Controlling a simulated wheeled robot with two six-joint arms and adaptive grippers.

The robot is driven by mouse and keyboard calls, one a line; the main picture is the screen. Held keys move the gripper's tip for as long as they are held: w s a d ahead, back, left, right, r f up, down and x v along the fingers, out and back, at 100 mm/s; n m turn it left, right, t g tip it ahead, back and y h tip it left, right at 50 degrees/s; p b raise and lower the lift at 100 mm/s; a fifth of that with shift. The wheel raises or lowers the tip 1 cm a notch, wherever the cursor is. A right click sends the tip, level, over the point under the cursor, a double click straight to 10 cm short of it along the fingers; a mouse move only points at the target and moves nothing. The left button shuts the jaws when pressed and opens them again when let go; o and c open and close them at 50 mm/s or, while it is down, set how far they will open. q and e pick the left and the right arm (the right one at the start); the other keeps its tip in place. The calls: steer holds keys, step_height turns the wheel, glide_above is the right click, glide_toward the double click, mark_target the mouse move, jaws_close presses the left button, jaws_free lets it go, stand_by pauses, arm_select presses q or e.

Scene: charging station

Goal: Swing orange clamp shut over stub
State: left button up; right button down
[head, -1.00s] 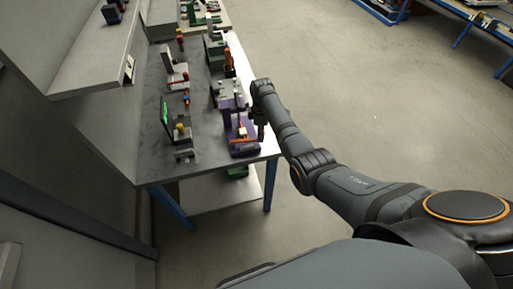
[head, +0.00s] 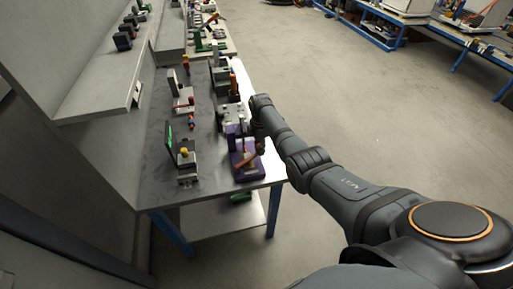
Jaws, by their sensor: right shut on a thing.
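A purple fixture (head: 249,172) stands at the near right corner of the grey workbench. The orange clamp (head: 247,158) is a small bar on this fixture and looks tilted, its upper end close to my right gripper. My right gripper (head: 260,140) reaches in from the right, is small and dark in the head view, and is shut on the orange clamp. The fingertips are partly hidden by the hand. The stub is too small to make out. My left gripper is not in view.
The workbench (head: 207,152) holds a small screen stand (head: 181,150) left of the fixture and another fixture with an orange upright handle (head: 233,84) behind it. A wall shelf (head: 95,92) runs along the left. Open floor (head: 350,120) lies to the right.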

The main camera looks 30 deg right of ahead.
stand_by(0.3)
steer(key=c, duration=1.1)
jaws_free()
steer(key=shift+o, duration=0.2)
step_height(320, 180, up, 12)
